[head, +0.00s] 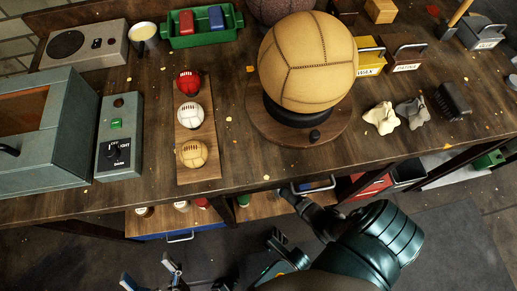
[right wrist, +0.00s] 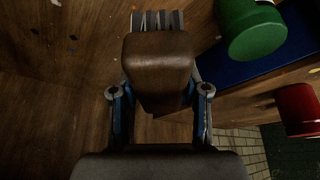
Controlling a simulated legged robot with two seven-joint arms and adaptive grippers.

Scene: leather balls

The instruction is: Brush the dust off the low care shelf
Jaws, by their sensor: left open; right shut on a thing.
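The low care shelf (head: 262,208) is a wooden board under the front edge of the bench, partly hidden by it. In the right wrist view, a wooden surface (right wrist: 45,100) fills the left, with small pale and coloured specks near its top. My right gripper (right wrist: 160,90) is shut on a brush (right wrist: 158,70) with a brown block and grey bristles (right wrist: 158,20). The bristles point away from me over the wood; I cannot tell whether they touch it. My left gripper (head: 150,272) is open and empty at the bottom of the head view, apart from the shelf.
A green-topped jar (right wrist: 250,30) and a red jar (right wrist: 300,110) are close to the brush's right. A blue surface (right wrist: 235,65) lies under the green one. The bench (head: 225,150) above carries a tan ball (head: 308,62), small balls and tools. Its front edge overhangs the shelf.

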